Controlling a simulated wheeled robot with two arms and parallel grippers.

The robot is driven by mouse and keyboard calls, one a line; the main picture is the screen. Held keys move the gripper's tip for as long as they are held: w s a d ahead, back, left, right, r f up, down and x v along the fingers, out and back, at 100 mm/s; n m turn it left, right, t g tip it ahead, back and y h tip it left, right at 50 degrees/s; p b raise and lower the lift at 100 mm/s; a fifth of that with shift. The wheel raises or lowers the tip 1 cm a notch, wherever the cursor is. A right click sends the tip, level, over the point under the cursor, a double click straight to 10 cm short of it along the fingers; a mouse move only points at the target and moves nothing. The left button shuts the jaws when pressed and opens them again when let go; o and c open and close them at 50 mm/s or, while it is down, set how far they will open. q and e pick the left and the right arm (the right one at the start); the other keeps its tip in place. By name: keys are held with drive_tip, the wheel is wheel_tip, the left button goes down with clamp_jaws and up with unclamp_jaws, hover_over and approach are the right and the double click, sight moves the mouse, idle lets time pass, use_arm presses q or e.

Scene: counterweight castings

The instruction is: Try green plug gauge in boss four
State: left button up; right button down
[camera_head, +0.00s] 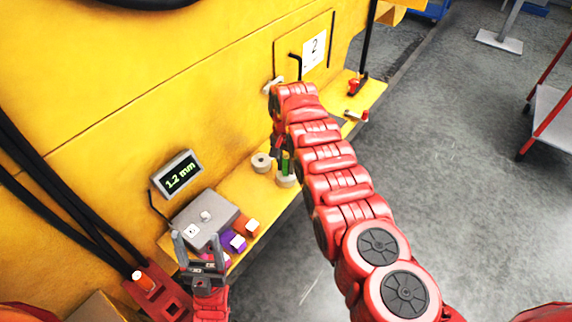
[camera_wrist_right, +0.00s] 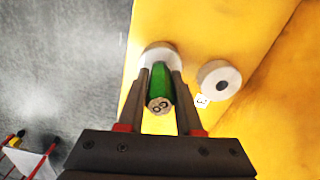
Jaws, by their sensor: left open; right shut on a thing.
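The green plug gauge (camera_wrist_right: 160,85) is in my right gripper (camera_wrist_right: 161,78), which is shut on it; its end cap with dark figures faces the wrist camera. Its far end is at a pale round boss (camera_wrist_right: 158,51); I cannot tell whether it is inside the bore or just above it. In the head view the green gauge (camera_head: 286,161) stands over that boss (camera_head: 287,181), with my right arm hiding part of the gripper. A second boss (camera_wrist_right: 219,79), beside a tag reading 3, has an empty bore. My left gripper (camera_head: 199,246) is open and empty near the grey block.
A grey block (camera_head: 204,218) and orange and purple gauges (camera_head: 238,243) lie on the yellow ledge. A red holder (camera_head: 158,297) is at lower left.

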drive_tip(key=shift+f, duration=0.1)
idle(0.3)
drive_tip(key=c, duration=0.5)
unclamp_jaws()
wheel_tip(320, 180, up, 8)
drive_tip(key=p, duration=0.6)
drive_tip(key=shift+r+p, duration=0.25)
drive_tip(key=shift+p, duration=0.15)
wheel_tip(320, 180, up, 21)
drive_tip(key=p, duration=0.7)
